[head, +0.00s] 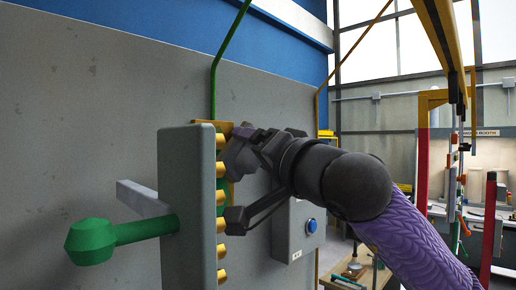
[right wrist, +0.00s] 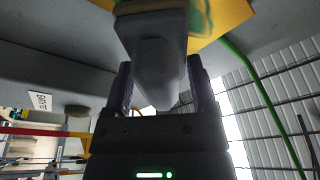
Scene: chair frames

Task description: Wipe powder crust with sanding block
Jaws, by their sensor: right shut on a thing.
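My right gripper (head: 243,150) reaches in from the right, close to the wall fixture. It is shut on a grey block with a tapered grip (right wrist: 158,65), which looks like the sanding block; the grip sits between both fingers in the right wrist view. The block's far end is close to a yellow plate (right wrist: 230,18); I cannot tell whether they touch. A green patch (right wrist: 203,18) shows on the plate beside the block; I cannot tell whether it is the powder crust. In the head view the yellow plate (head: 226,127) is mostly hidden. My left gripper is not in view.
A grey upright panel (head: 186,205) with several gold studs and a green-knobbed lever (head: 120,238) stands left of my right gripper. A grey box with a blue button (head: 311,225) is below the arm. A green pipe (head: 213,88) runs up the wall. A workbench is at right.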

